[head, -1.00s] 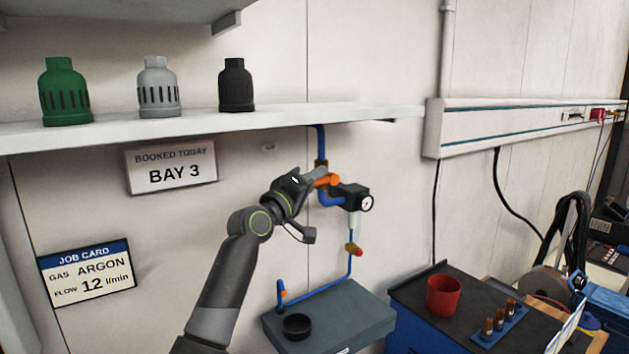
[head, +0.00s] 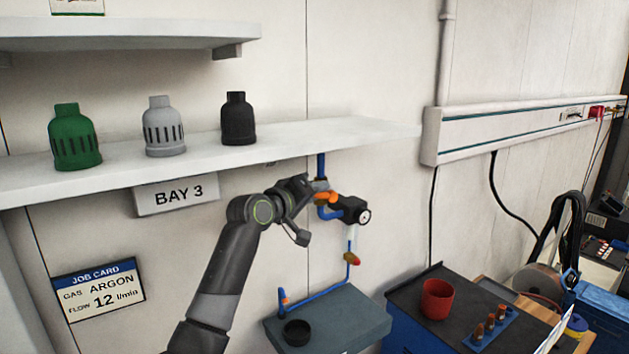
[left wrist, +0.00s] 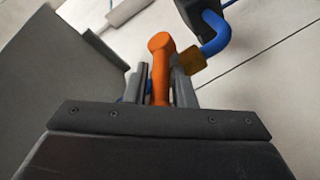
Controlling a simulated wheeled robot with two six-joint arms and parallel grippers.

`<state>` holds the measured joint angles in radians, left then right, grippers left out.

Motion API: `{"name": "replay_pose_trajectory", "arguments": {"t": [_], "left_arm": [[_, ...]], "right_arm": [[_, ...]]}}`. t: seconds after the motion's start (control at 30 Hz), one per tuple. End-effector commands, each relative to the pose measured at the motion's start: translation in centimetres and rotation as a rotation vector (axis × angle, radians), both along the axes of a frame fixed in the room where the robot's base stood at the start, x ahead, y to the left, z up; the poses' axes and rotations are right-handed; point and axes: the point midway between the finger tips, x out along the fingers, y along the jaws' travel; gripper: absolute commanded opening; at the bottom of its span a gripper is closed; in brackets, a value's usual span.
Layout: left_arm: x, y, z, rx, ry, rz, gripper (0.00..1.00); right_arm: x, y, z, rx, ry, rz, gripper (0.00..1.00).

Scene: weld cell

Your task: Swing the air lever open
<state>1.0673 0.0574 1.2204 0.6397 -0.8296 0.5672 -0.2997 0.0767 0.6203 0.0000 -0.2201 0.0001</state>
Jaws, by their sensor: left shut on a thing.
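The orange air lever (head: 326,197) sits on the blue air pipe by the wall, just left of the black regulator with its round gauge (head: 364,216). My left gripper (head: 312,196) is at the lever. In the left wrist view the orange lever (left wrist: 160,68) stands between the two fingers of my left gripper (left wrist: 160,90), which is shut on it. The lever's rounded end sticks out past the fingertips. A brass fitting (left wrist: 194,62) and a blue pipe bend (left wrist: 214,36) show just beyond. My right gripper is not in view.
A white shelf (head: 320,138) with green, grey and black caps runs just above my arm. Below are a grey-green bench block (head: 350,322) with a black cup and a dark cabinet with a red cup (head: 437,300). The wall is close behind.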

Motion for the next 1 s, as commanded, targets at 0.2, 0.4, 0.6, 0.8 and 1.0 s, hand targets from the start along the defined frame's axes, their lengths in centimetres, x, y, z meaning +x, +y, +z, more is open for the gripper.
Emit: {"name": "replay_pose_trajectory", "arguments": {"t": [0.2, 0.4, 0.6, 0.8, 1.0], "left_arm": [[0.1, -0.3, 0.7, 0.106, 0.081, -0.001, 0.00], [0.2, -0.3, 0.6, 0.133, 0.101, -0.002, 0.00], [0.2, -0.3, 0.5, 0.132, 0.100, -0.001, 0.00], [0.2, -0.3, 0.6, 0.133, 0.099, -0.001, 0.37], [0.1, -0.3, 0.6, 0.132, 0.098, 0.000, 0.37]], "right_arm": [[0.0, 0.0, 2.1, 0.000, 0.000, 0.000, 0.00], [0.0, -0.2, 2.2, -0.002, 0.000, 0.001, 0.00], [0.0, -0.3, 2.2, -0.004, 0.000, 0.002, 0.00], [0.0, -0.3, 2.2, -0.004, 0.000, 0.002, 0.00], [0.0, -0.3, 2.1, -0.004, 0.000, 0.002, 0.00]]}}
